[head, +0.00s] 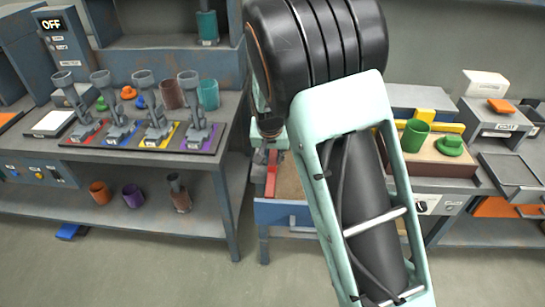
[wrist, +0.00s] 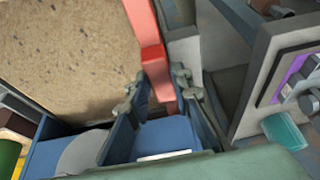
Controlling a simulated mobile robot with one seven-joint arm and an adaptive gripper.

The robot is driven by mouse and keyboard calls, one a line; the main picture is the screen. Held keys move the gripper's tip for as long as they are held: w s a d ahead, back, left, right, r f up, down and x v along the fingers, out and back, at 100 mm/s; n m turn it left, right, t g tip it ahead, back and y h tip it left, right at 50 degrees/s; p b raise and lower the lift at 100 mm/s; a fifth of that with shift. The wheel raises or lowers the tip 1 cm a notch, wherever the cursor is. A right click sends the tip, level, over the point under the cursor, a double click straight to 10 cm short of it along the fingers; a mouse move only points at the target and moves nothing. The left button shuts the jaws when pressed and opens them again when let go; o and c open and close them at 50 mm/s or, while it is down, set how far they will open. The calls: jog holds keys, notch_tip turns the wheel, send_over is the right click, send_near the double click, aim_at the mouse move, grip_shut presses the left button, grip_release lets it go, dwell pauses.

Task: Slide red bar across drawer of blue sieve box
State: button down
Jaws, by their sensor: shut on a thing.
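The red bar (wrist: 152,52) runs down the upper middle of the wrist view, along the edge of a speckled tan bed. My gripper (wrist: 160,96) is shut on its lower end, with a finger on each side. The blue sieve box (wrist: 50,157) shows below the bed, and a blue face lies just under the fingertips. In the head view the red bar (head: 271,174) stands at the left side of the blue sieve box (head: 283,213). My arm hides the box's right part. I cannot tell how the bar sits against the drawer.
A left bench (head: 225,165) holds several burners on coloured mats. A tray with a green cup (head: 415,135) and green knob piece (head: 450,145) lies right of my arm. A gap separates the left bench from the sieve box.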

jog(key=d+b, duration=0.6)
jog(key=d, duration=1.8)
jog(key=shift+s, duration=0.45)
jog(key=c, duration=1.7)
grip_release()
jog(key=shift+d, duration=0.1)
jog(key=v, duration=1.2)
